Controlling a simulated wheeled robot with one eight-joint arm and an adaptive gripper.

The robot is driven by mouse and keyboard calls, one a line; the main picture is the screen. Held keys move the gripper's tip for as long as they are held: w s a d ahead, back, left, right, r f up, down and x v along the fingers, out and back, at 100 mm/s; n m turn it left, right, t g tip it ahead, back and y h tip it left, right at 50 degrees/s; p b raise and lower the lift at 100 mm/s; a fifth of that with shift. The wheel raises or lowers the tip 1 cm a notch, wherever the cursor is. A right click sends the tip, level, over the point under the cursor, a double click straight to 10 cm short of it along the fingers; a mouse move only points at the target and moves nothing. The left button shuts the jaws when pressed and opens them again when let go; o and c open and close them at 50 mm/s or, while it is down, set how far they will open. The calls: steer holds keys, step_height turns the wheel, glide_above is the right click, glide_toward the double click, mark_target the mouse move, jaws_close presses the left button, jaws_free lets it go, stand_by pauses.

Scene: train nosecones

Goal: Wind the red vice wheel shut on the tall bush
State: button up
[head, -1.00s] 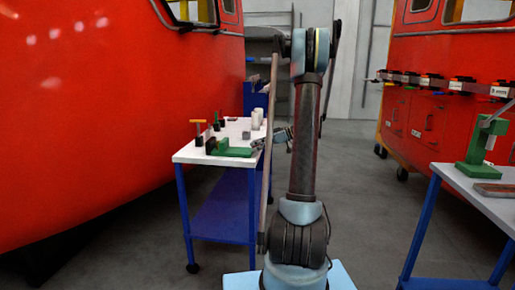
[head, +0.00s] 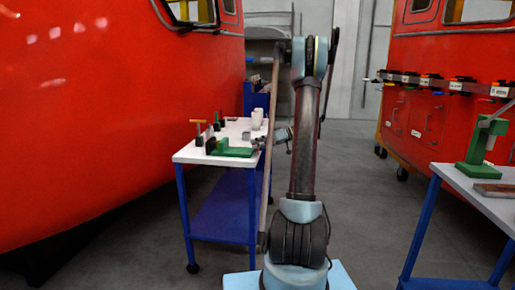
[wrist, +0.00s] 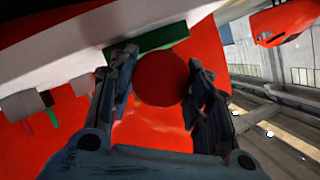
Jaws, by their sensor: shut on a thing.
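The green vice (head: 232,151) sits on the white top of the blue-legged cart, with a dark upright jaw at its left. In the wrist view the red wheel (wrist: 161,79) shows as a round disc between the fingers of my gripper (wrist: 160,92), which is shut on it. A green part of the vice (wrist: 150,40) shows just behind the wheel. In the head view my gripper is small and partly hidden behind my arm, at the vice's right end. I cannot clearly make out the tall bush or whether the vice jaws touch it.
White cylinders (head: 256,119) and an orange-topped tool (head: 198,130) stand on the cart top (head: 185,156). A second table (head: 470,185) with a green press (head: 482,150) is at the right. Red train noses flank both sides; grey floor lies between.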

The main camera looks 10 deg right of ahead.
steer(key=shift+w, duration=0.2)
steer(key=o, duration=1)
steer(key=shift+o, duration=0.2)
steer(key=shift+s, duration=0.1)
steer(key=shift+d, duration=0.1)
steer(key=v, duration=1.1)
steer(key=shift+d, duration=0.4)
steer(key=shift+r, duration=0.1)
